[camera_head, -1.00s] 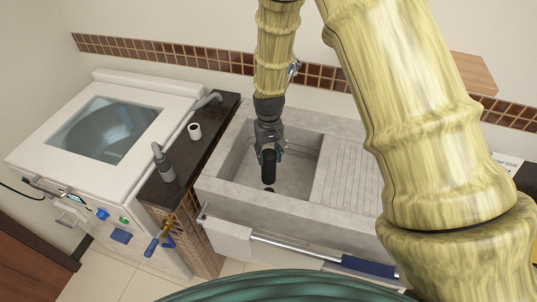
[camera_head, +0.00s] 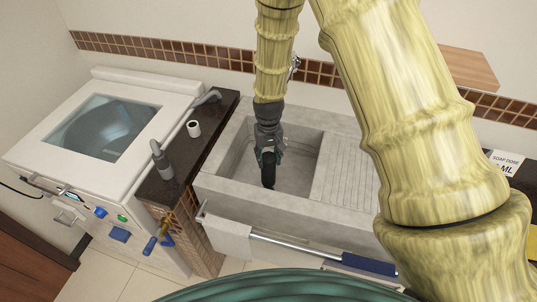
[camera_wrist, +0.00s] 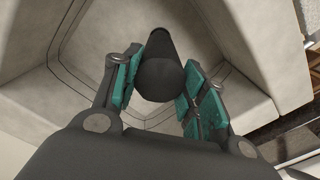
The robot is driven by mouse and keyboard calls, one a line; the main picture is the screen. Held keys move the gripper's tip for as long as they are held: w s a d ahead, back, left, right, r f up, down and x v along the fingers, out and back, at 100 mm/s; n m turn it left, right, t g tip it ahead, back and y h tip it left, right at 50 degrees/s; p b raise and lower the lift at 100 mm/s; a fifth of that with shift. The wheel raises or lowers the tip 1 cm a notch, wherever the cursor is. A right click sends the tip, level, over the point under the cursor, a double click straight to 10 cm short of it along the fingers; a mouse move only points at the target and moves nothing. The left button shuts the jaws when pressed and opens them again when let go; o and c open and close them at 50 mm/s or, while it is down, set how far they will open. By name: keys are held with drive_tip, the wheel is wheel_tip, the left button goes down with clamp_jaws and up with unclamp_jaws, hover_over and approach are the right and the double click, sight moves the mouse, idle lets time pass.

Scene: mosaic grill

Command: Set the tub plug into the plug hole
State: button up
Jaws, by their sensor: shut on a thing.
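The tub plug (camera_head: 268,170) is a dark, tapered, upright piece held in my gripper (camera_head: 268,152), inside the grey concrete basin. In the wrist view the plug (camera_wrist: 160,75) sits between the teal finger pads of my gripper (camera_wrist: 155,88), which is shut on it. The concrete tub (camera_head: 235,190) has a square basin. The plug hole is not visible in either view now; the plug and gripper may cover it. I cannot tell whether the plug touches the basin floor.
A ribbed concrete drainboard (camera_head: 345,175) lies right of the basin. A dark counter (camera_head: 195,160) with a grey tap (camera_head: 162,160) and white cup (camera_head: 194,129) stands left, beside a white washer (camera_head: 60,165).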

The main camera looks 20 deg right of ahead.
drive_tip(key=shift+f+b, duration=0.65)
drive_tip(key=shift+f, duration=2.05)
idle(1.4)
drive_tip(key=o, duration=1.2)
drive_tip(key=shift+o, duration=0.2)
drive_tip(key=shift+r, duration=0.1)
wheel_tip(320, 180, up, 12)
drive_tip(key=shift+f, duration=0.1)
